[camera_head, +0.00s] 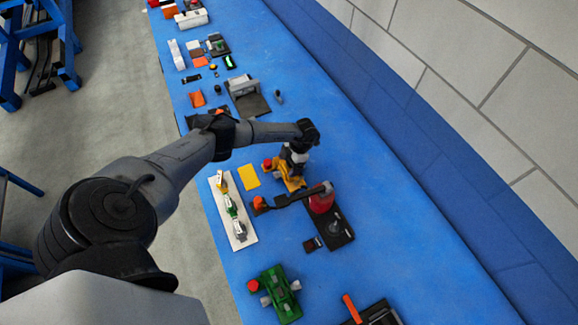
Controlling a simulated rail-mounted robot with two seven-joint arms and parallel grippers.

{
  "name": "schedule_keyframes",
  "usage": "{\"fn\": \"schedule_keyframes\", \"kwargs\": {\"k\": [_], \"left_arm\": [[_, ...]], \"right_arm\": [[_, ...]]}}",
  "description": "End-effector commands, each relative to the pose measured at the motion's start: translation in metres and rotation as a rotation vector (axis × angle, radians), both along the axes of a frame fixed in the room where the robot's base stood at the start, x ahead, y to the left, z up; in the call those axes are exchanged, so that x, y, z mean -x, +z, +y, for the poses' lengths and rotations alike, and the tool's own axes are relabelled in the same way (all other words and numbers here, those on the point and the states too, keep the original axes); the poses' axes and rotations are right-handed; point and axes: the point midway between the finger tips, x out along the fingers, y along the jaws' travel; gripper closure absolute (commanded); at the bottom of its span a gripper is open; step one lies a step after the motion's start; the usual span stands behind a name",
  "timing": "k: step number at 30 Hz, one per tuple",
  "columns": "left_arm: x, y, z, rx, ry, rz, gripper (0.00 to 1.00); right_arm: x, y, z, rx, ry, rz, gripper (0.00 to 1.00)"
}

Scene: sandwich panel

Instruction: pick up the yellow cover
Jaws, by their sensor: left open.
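A flat yellow rectangle (248,177), which looks like the yellow cover, lies on the blue table beside the white strip. My left arm comes in from the left and bends down at its wrist. My left gripper (292,170) points down, to the right of the yellow rectangle and apart from it. It is over a yellow fixture (290,183) with a red knob. The gripper is open, and its fingertips are small and partly hidden; I cannot tell whether they touch the fixture. My right gripper is not in view.
A white strip (240,238) holds several small parts. A black base with a red dome (321,202) and a dark lever stands close to the left gripper. A green fixture (280,294) is nearer. The right side of the blue table (400,200) is clear.

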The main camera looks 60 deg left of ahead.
Motion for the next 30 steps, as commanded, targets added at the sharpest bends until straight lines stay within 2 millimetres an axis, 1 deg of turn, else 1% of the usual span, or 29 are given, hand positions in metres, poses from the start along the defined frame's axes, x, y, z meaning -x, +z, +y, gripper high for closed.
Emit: {"fn": "schedule_keyframes", "kwargs": {"k": [3, 4, 21, 30], "left_arm": [[-0.0001, 0.0002, 0.0000, 0.000, 0.000, 0.000, 0.19], [-0.0001, 0.0002, 0.0000, 0.000, 0.000, 0.000, 0.21], [-0.0002, 0.0006, 0.0001, 0.000, 0.000, 0.000, 0.76], [-0.0005, 0.0026, 0.0003, -0.001, 0.000, -0.001, 0.76]], "right_arm": [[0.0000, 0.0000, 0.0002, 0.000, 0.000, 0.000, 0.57], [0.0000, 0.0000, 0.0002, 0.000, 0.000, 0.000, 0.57], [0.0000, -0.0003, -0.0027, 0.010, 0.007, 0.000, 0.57], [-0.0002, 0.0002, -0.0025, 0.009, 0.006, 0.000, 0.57]]}}
